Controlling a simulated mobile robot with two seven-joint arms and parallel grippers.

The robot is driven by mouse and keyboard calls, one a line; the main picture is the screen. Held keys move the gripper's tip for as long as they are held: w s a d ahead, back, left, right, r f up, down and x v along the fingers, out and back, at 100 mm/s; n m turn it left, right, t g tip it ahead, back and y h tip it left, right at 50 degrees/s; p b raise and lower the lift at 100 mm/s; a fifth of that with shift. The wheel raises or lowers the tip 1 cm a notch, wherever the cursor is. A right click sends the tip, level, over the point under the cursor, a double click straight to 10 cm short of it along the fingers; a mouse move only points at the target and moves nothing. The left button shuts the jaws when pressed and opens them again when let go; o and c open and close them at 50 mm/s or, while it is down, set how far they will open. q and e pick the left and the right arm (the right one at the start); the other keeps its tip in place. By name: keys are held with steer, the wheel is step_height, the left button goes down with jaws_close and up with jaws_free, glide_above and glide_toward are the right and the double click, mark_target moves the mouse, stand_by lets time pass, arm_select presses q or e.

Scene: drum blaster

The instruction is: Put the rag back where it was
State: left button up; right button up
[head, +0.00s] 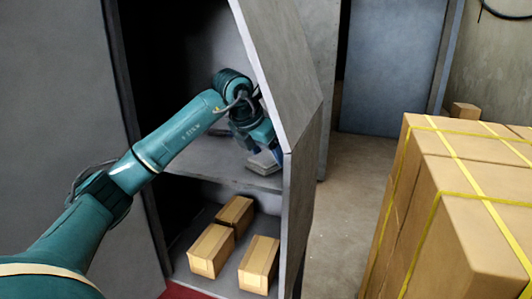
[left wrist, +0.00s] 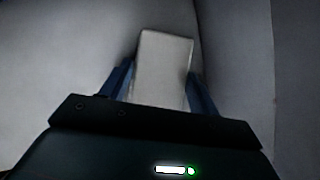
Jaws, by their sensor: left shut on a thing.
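My left gripper (head: 268,155) reaches into an open grey cabinet, just above its middle shelf (head: 222,176). It is shut on a folded, pale grey block-shaped thing (head: 264,164), which looks like the rag. In the left wrist view the rag (left wrist: 163,68) sits between the two blue fingers of the left gripper (left wrist: 160,88) and sticks out past them. The rag is at or close above the shelf; I cannot tell whether it touches. My right gripper is not in view.
The open cabinet door (head: 300,170) stands close on the right of my left gripper. Several cardboard boxes (head: 211,250) lie on the lower shelf. A large stack of strapped cartons (head: 440,220) fills the right. Floor (head: 345,210) is clear between door and cartons.

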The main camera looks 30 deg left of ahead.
arm_select(q)
steer(key=o, duration=0.6)
steer(key=shift+a, duration=0.1)
steer(key=shift+c, duration=0.2)
steer(key=o, duration=0.3)
steer(key=shift+r, duration=0.3)
steer(key=v, duration=0.6)
steer(key=shift+s+r+b, duration=0.1)
steer(key=shift+b, duration=0.2)
steer(key=shift+s+r, duration=0.25)
steer(key=shift+r, duration=0.15)
